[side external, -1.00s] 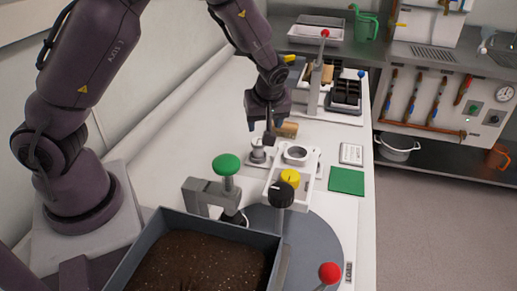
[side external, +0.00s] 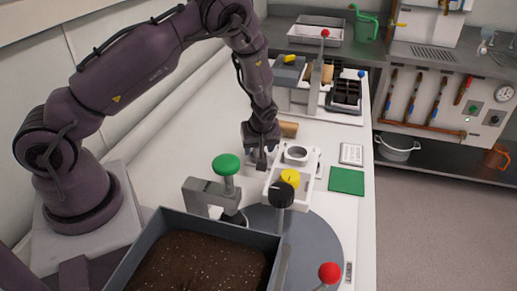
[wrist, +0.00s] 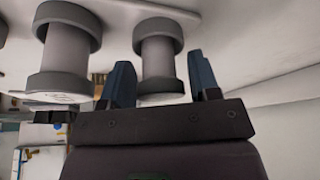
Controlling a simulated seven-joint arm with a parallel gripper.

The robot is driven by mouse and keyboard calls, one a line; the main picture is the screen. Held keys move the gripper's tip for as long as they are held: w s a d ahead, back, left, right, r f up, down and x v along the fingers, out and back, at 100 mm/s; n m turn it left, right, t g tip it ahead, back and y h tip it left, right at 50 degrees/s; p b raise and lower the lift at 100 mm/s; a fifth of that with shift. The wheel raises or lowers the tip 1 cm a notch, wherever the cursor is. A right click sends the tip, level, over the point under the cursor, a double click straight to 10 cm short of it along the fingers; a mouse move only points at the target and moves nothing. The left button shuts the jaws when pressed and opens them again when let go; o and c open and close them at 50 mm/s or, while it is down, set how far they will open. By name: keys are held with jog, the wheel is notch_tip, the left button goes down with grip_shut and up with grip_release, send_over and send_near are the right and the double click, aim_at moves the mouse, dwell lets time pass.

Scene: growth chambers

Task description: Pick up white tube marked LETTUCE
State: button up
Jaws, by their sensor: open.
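In the wrist view, a pale tube with wide grey ends (wrist: 157,50) shows between the two blue fingertips of my gripper (wrist: 161,68). A similar tube (wrist: 68,47) stands to its left, outside the fingers, with a faint mark on its near end. I cannot read LETTUCE on either tube. In the side view, my gripper (side external: 259,163) is low over the white bench, left of a white rack, and hides most of the tube there. My gripper is open, with fingers on either side of the tube; contact cannot be told.
The white rack (side external: 268,194) holds a white ring-shaped cup (side external: 296,153). A yellow knob (side external: 290,177), a black knob (side external: 281,194) and a green-knobbed clamp (side external: 227,165) stand nearby. A soil tray (side external: 207,262) is in front. A tan cylinder (side external: 289,129) lies behind my gripper.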

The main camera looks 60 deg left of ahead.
jog(key=c, duration=0.7)
jog(key=shift+c, duration=0.3)
